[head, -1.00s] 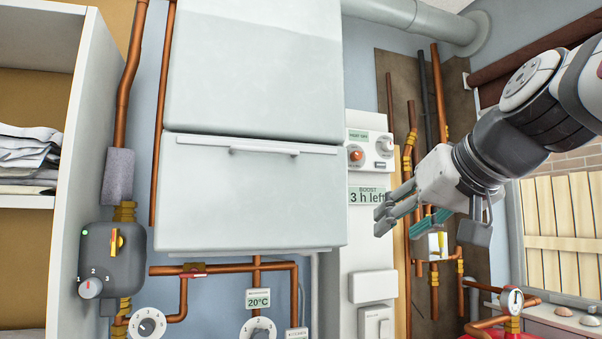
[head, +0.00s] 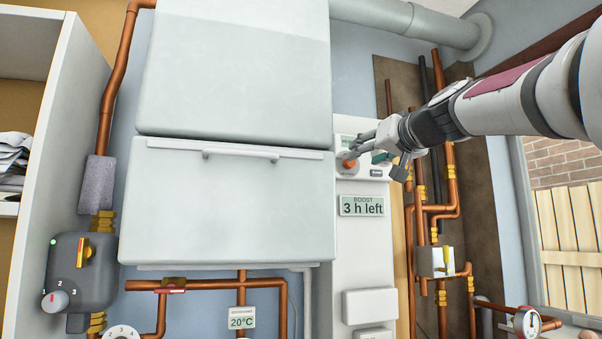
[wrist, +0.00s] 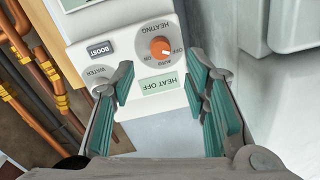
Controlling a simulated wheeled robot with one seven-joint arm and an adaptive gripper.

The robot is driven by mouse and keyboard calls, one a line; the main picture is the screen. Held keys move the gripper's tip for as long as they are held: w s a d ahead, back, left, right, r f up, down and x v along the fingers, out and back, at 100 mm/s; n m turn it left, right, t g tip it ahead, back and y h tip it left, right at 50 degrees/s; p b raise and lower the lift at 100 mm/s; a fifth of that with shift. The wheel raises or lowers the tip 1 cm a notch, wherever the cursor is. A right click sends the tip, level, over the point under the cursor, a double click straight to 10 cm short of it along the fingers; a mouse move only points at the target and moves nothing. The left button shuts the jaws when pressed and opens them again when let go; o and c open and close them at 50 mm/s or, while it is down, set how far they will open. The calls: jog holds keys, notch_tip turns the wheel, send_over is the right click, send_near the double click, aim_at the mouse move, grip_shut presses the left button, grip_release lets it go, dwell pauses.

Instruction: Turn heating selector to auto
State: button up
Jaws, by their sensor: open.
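The orange heating selector (wrist: 160,47) sits on a white control panel, upside down in the wrist view, with OFF, AUTO and ON marked around it. I cannot clearly tell which mark it points at. A small display (wrist: 158,84) beside it reads HEAT OFF. In the head view the orange selector (head: 348,163) shows just below my fingertips. My gripper (head: 362,150) is at the panel. In the wrist view my gripper (wrist: 160,82) is open, with teal pads either side of the display and nothing between them. The selector lies just beyond the fingertips, seemingly apart from them.
A water knob (wrist: 102,91) is beside one finger and a BOOST button (wrist: 99,49) is beyond it. The boost display (head: 362,206) reads 3 h left. The large white boiler cabinet (head: 230,205) stands left of the panel; copper pipes (head: 447,170) run to the right.

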aim_at(349, 163)
jog(key=shift+p+x, duration=1)
jog(key=shift+x, duration=1.9)
grip_shut()
